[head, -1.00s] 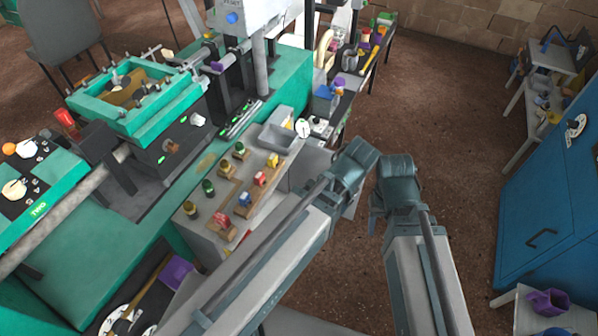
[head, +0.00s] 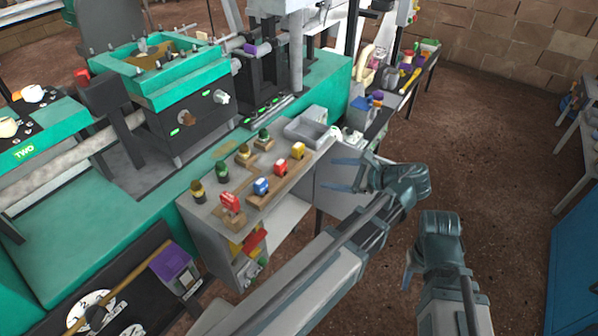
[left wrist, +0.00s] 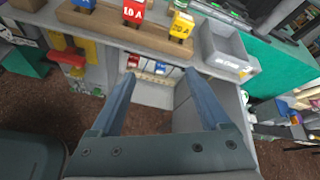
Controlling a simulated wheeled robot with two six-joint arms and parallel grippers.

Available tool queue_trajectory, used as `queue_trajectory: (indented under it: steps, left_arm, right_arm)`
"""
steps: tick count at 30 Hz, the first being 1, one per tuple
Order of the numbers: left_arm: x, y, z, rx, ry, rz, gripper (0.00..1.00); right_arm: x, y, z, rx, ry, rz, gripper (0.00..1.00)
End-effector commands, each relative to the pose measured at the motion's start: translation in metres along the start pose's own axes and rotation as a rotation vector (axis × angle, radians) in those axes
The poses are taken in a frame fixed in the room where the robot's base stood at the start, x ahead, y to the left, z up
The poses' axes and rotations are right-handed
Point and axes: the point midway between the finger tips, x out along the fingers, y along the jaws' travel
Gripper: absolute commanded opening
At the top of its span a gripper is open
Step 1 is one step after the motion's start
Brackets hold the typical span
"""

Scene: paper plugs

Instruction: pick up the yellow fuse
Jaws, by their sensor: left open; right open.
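The yellow fuse (head: 298,151) stands at the right end of a wooden strip on a grey shelf top.
On the strip (head: 273,190) stand a red fuse (head: 280,167) and a blue fuse (head: 261,187); another red fuse (head: 230,203) is at the left. Green-topped plugs (head: 222,170) stand behind. A grey tray (head: 307,131) sits just behind the yellow fuse. Open floor lies right.

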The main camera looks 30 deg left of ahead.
Motion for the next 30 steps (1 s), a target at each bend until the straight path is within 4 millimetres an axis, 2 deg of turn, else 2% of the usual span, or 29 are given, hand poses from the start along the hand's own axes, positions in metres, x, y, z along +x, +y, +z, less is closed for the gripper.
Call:
queue_trajectory:
  steps: [1,6,9,13,20,23,30]
  left_arm:
    - [0.015,-0.003,-0.018,0.059,-0.065,-0.022,0.80]
    - [0.029,-0.021,-0.014,0.254,-0.278,-0.059,0.80]
    - [0.031,-0.028,-0.010,0.331,-0.368,-0.060,0.80]
    - [0.031,-0.034,-0.006,0.391,-0.437,-0.055,0.80]
    - [0.030,-0.036,-0.001,0.412,-0.462,-0.052,0.80]
    - [0.040,-0.037,0.004,0.411,-0.461,-0.051,0.80]
    - [0.081,-0.043,0.023,0.409,-0.460,-0.049,0.80]
  right_arm:
    - [0.034,-0.003,-0.002,0.000,0.000,0.000,0.50]
    - [0.074,-0.007,-0.004,0.000,0.000,0.000,0.50]
    - [0.089,-0.009,-0.005,0.000,0.000,0.000,0.50]
    - [0.098,-0.009,-0.006,0.000,0.000,0.001,0.50]
    - [0.097,-0.009,-0.006,0.000,0.000,0.001,0.50]
    - [0.097,-0.009,-0.006,0.000,0.000,0.001,0.50]
    - [0.097,-0.009,-0.006,0.000,0.000,0.001,0.50]
